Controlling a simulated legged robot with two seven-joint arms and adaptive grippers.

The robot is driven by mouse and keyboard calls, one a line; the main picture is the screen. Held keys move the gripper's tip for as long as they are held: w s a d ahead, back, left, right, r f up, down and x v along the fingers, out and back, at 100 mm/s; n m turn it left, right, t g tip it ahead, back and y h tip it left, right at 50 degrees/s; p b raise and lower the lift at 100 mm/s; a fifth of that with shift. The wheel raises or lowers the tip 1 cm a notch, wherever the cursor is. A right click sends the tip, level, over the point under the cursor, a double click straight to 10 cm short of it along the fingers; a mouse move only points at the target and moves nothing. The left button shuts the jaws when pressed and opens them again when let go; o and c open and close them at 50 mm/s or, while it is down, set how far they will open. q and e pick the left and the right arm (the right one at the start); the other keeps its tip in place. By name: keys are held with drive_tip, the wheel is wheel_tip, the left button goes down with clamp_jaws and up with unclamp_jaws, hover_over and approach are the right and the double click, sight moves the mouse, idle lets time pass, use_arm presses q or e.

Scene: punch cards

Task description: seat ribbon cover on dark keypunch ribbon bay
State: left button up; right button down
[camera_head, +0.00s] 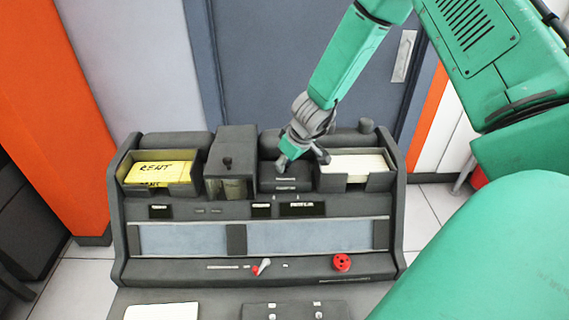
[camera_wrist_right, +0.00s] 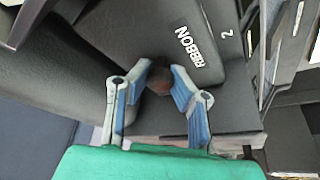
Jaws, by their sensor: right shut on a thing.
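The dark ribbon cover (camera_wrist_right: 216,68) carries a white RIBBON label and a small dark knob (camera_wrist_right: 159,78) in the right wrist view. My right gripper (camera_wrist_right: 160,85) is shut on that knob, one blue-grey finger on each side. In the head view the gripper (camera_head: 303,157) is at the ribbon bay (camera_head: 286,187) of the dark keypunch (camera_head: 190,210), between the centre block and the right card tray. The gripper hides most of the cover there. I cannot tell whether the cover rests fully in the bay. My left gripper is not in view.
A tray with yellow cards (camera_head: 160,172) is at the left, and a tray with white cards (camera_head: 352,163) is close right of the gripper. A dark block with a knob (camera_head: 230,165) stands left of the bay. A red knob (camera_head: 342,262) is on the front panel.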

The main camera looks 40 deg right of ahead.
drive_tip(key=shift+f, duration=0.1)
idle(0.5)
drive_tip(key=c, duration=1)
unclamp_jaws()
drive_tip(key=shift+r+p, duration=3.3)
drive_tip(key=shift+r, duration=1.25)
